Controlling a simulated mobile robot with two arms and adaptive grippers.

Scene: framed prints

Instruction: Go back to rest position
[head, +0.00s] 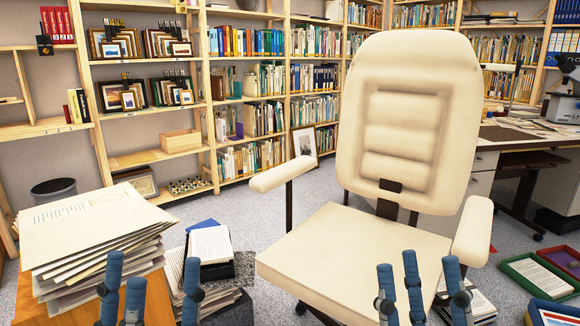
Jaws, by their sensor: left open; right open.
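My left gripper (122,292) is at the bottom left, its blue fingers pointing up and spread apart, with nothing between them. It shows in front of the orange wooden surface and the large paper stack. My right gripper (423,290) is at the bottom, right of centre, its blue fingers also spread and empty. It shows in front of the lower part of the cream office chair (350,242). Both wrists and arms are cut off by the lower picture edge.
A tall stack of papers (85,230) stands at the left. Floor piles of books (209,250) lie beside the chair. A desk (535,135) stands at the right, bookshelves (205,100) behind. Grey carpet (240,207) is clear before the shelves.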

